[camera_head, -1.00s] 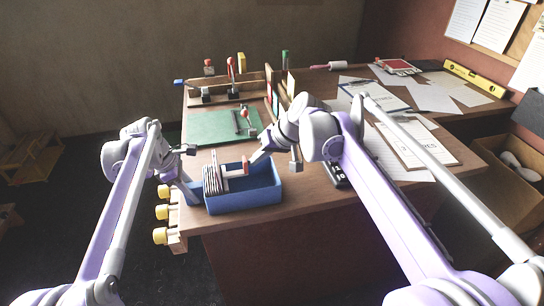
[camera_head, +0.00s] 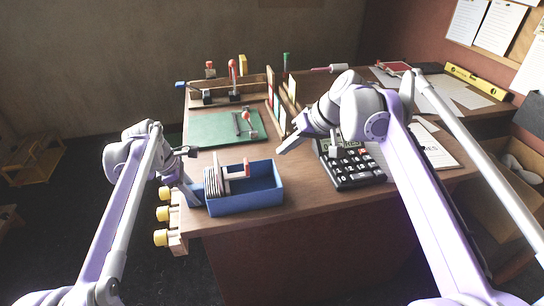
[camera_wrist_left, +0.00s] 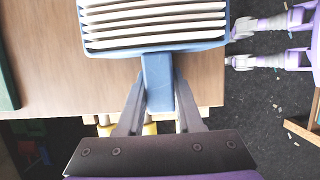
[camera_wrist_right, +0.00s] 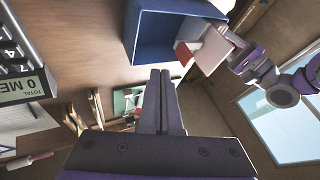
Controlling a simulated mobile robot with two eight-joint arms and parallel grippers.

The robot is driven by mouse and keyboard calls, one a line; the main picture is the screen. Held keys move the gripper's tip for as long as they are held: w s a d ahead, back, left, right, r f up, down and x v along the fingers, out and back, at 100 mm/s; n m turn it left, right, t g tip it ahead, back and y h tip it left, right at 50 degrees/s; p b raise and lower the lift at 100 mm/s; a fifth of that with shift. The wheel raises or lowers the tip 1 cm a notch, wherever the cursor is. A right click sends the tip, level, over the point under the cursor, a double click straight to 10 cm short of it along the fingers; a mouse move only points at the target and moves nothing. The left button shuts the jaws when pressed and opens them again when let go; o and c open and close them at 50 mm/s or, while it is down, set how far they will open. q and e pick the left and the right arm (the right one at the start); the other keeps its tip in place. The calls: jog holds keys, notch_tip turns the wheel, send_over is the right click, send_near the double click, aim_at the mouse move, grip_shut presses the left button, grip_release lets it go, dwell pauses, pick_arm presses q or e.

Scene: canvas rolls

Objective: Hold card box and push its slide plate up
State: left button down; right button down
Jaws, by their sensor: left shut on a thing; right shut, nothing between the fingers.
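A blue card box (camera_head: 262,198) stands at the near left edge of the desk, holding a stack of white cards (camera_head: 213,187) at its left end. A slide plate with a red and white part (camera_head: 244,168) stands right behind the cards; it also shows in the right wrist view (camera_wrist_right: 207,48). My left gripper (camera_head: 192,190) is shut on a blue tab (camera_wrist_left: 158,82) at the box's left end. My right gripper (camera_head: 284,150) is shut and empty, above the desk just right of the box. In the right wrist view its closed fingers (camera_wrist_right: 160,80) are apart from the box.
A black calculator (camera_head: 350,165) lies right of the box, under my right arm. A green mat (camera_head: 210,128) and a wooden rack lie behind. Yellow knobs (camera_head: 162,214) stick out from the desk's left side. Papers cover the right side.

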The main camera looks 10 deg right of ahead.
jog(key=shift+v, duration=1.6)
jog(key=shift+f, duration=0.1)
pick_arm(q)
jog(key=shift+c, duration=2.4)
grip_release()
